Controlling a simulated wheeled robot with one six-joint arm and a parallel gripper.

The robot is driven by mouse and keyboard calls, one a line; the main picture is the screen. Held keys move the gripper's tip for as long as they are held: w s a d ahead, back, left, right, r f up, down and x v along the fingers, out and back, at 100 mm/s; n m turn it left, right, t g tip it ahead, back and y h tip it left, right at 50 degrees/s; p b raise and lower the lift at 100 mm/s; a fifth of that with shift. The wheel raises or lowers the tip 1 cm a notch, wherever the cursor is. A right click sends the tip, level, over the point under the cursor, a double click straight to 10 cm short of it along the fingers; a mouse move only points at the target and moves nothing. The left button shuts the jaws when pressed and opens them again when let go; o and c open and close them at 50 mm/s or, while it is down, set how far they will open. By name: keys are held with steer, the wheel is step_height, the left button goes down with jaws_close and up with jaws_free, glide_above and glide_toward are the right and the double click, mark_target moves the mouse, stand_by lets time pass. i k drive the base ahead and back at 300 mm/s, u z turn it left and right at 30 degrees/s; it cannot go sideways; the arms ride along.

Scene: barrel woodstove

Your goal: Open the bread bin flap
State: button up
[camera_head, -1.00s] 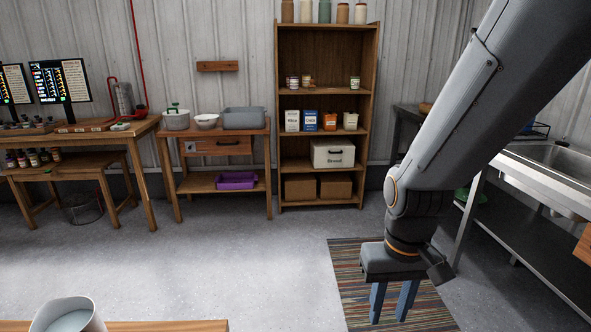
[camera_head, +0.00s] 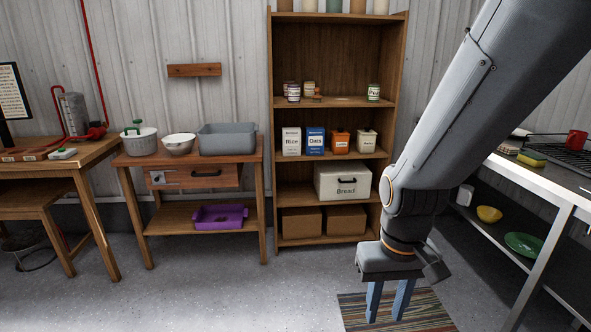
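The bread bin (camera_head: 335,191) is a cream box marked "Bread" with a dark handle (camera_head: 347,181) on its front. It stands on a lower shelf of the wooden shelf unit (camera_head: 270,130), and its flap looks shut. My gripper (camera_head: 387,303) points down at the lower right, in front of the shelf unit and well apart from the bin. Its two blue fingers are spread with a gap between them, and nothing shows in it. My arm passes close to the bin's right side in the picture.
Two cardboard boxes (camera_head: 301,222) sit under the bin. Packets of rice and oats (camera_head: 315,141) stand above it. A side table (camera_head: 188,160) with a grey tub (camera_head: 228,139) is at left, a metal counter (camera_head: 540,180) at right. A striped rug (camera_head: 425,313) lies below my gripper. The floor before the shelf is clear.

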mark_target(335, 187)
steer(key=i, duration=2.35)
steer(key=z, duration=0.55)
